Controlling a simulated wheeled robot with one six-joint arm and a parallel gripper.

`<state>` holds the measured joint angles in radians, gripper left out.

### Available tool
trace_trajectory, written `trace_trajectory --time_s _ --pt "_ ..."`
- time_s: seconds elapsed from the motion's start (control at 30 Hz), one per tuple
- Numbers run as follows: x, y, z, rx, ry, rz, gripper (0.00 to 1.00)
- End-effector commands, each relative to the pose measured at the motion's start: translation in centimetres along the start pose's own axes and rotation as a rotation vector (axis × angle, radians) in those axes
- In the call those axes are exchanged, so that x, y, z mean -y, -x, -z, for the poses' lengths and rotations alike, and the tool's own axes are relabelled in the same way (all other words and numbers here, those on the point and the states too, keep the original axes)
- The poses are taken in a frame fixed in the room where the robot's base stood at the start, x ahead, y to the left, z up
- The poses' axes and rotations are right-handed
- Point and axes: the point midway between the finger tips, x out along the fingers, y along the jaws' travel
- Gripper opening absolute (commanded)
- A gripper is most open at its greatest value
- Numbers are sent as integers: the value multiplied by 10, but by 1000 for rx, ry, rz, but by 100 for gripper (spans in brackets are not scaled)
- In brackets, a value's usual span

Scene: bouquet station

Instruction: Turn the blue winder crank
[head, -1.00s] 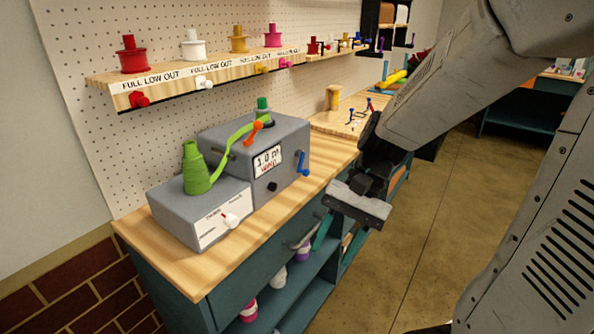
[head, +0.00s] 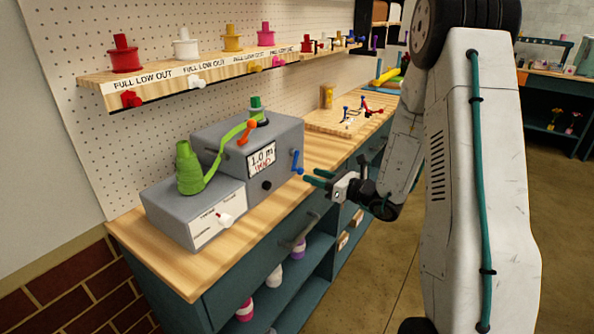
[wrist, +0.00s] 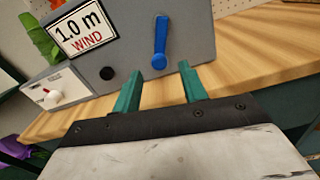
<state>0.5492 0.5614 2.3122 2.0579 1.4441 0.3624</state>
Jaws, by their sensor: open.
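The blue winder crank (head: 297,161) is on the front face of the grey winder box (head: 278,140), near its right edge. In the wrist view the crank (wrist: 160,42) hangs from its pivot with its rounded knob end low. My gripper (head: 310,176) is open and empty, its teal fingers pointing at the box front, just right of and below the crank. In the wrist view the two fingertips (wrist: 158,64) are apart, below the crank, with the crank's knob nearer the left finger. I see no clear contact with the crank.
A label reading "1.0 m WIND" (wrist: 84,29) and a black knob (wrist: 107,73) are left of the crank. An orange lever (head: 247,131) and green ribbon (head: 188,168) are on the grey machine. The wooden counter (head: 250,225) is bare in front. Spools fill a shelf above.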

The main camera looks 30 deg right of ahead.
Motion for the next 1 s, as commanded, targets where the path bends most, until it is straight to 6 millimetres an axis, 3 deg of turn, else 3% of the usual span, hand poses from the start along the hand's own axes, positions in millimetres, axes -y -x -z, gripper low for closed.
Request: trace_trajectory --time_s 0.4,0.77,0.8,0.93,1.0 --pt "-2 -62 0 -1 3 -6 43" --pt "-1 -70 0 -2 3 -3 43" --pt "-1 -70 0 -2 3 -3 40" --pt "-1 -70 0 -2 3 -3 4" --pt "-1 -70 0 -2 3 -4 0"
